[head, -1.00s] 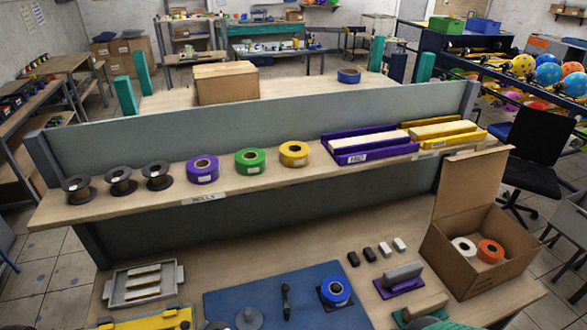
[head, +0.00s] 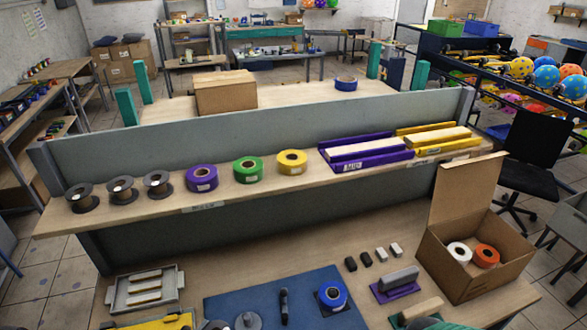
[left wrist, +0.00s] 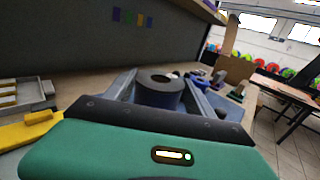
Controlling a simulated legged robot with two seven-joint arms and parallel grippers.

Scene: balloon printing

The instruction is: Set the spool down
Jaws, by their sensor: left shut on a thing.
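In the left wrist view a dark blue-grey spool (left wrist: 160,92) with a round hole sits between the two grey fingers of my left gripper (left wrist: 162,84). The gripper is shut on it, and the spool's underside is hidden.
The bench holds a blue mat (head: 255,298) with a blue roll (head: 332,294), a grey tray (head: 145,305) and an open cardboard box (head: 440,260) with two rolls. A shelf (head: 215,220) carries black spools (head: 122,189), coloured rolls and trays. Bare bench lies behind the mat.

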